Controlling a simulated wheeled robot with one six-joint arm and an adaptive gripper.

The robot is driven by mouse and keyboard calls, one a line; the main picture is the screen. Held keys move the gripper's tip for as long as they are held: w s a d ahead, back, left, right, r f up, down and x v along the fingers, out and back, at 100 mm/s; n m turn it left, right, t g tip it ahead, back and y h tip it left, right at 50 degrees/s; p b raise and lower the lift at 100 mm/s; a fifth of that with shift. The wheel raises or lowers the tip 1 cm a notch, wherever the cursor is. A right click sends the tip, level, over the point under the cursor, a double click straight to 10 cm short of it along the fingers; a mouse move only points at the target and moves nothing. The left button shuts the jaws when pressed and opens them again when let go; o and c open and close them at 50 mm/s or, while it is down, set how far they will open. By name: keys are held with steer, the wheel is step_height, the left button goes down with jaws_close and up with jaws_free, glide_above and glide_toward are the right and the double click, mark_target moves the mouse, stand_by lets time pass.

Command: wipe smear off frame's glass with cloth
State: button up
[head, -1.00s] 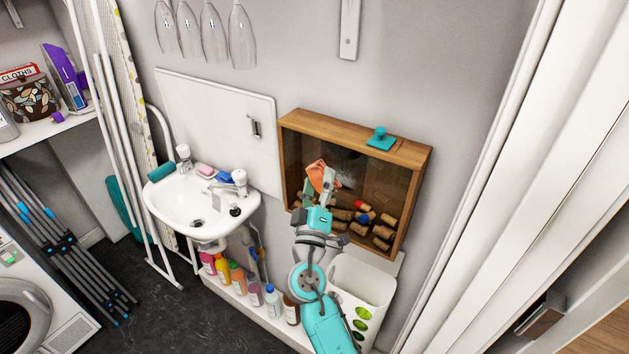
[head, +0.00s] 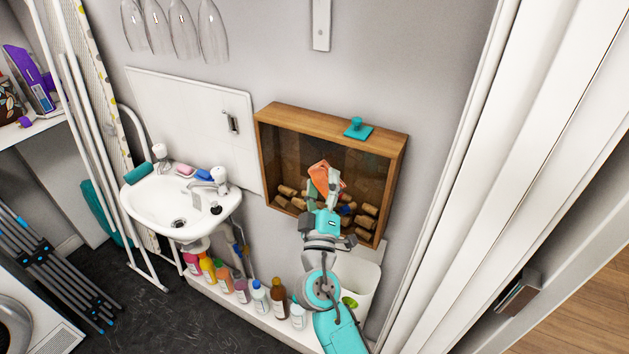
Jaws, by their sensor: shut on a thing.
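The wooden frame (head: 331,121) is a deep box on the wall with a glass front and several corks (head: 289,192) inside at the bottom. An orange cloth (head: 324,174) is held by my gripper (head: 325,187), in front of the middle of the glass. I cannot tell whether the cloth touches the glass. The glass (head: 372,181) looks dark and brownish. I cannot make out a clear smear; the part behind the cloth and gripper is hidden.
A teal knobbed piece (head: 357,129) sits on the frame's top. A white sink (head: 178,208) is at left, with several bottles (head: 241,290) below it. A white bin (head: 362,280) stands under the frame, partly behind my arm. A white door frame (head: 450,180) is at right.

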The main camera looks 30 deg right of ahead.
mark_target(343, 176)
steer(key=shift+s+d, duration=0.75)
steer(key=shift+s, duration=0.25)
steer(key=shift+s+d, duration=0.75)
steer(key=shift+s, duration=0.2)
steer(key=s+a, duration=0.3)
steer(key=a, duration=0.2)
steer(key=shift+s, duration=0.25)
steer(key=shift+s+a, duration=0.85)
steer(key=shift+a, duration=0.3)
